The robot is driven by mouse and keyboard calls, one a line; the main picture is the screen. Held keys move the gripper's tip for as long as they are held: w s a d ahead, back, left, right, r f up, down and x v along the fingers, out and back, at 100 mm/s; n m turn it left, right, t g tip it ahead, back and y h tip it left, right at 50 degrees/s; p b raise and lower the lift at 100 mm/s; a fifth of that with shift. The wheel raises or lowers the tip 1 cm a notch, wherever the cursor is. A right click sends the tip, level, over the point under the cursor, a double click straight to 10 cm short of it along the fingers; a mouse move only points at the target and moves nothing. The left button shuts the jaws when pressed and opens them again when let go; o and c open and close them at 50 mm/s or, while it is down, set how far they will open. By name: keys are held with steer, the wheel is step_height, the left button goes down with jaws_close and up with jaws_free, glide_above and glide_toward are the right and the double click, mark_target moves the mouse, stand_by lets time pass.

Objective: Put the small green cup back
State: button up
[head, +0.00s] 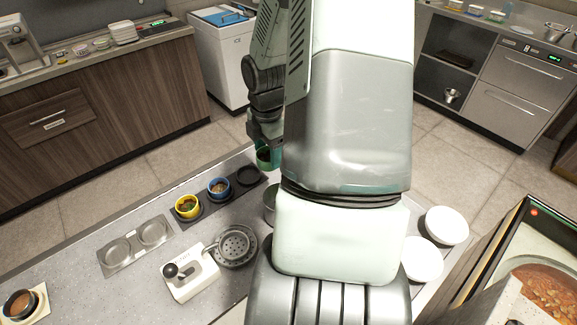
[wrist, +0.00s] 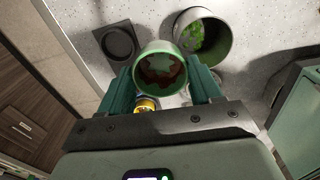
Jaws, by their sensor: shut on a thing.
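The small green cup (head: 265,158) is held up near the far edge of the counter, partly hidden by my arm. My gripper (head: 266,146) is shut on it. In the wrist view the cup (wrist: 160,68) sits between both fingers, with reddish-brown contents and a greenish patch inside. A dark strip of wells holds a yellow cup (head: 187,207) and a blue cup (head: 219,188). The well at its far right end (head: 248,175) is empty. That empty well (wrist: 118,42) shows up and left of the cup in the wrist view, apart from it.
A larger pot with green contents (wrist: 203,38) stands right of the empty well in the wrist view. In the head view a strainer (head: 233,243), a white device (head: 190,276) and a metal two-well tray (head: 135,247) stand nearer. White bowls (head: 447,225) are at right.

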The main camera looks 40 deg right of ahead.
steer(key=w+f, duration=0.6)
steer(key=w, duration=0.4)
steer(key=shift+w+a+f, duration=0.1)
steer(key=shift+a+f, duration=0.1)
steer(key=shift+f, duration=1.35)
steer(key=shift+w+a+f, duration=0.1)
steer(key=shift+a+f, duration=0.1)
steer(key=shift+f, duration=1.3)
steer(key=shift+f, duration=0.6)
steer(key=o, duration=1.1)
steer(key=shift+r, duration=0.1)
steer(key=shift+r, duration=4)
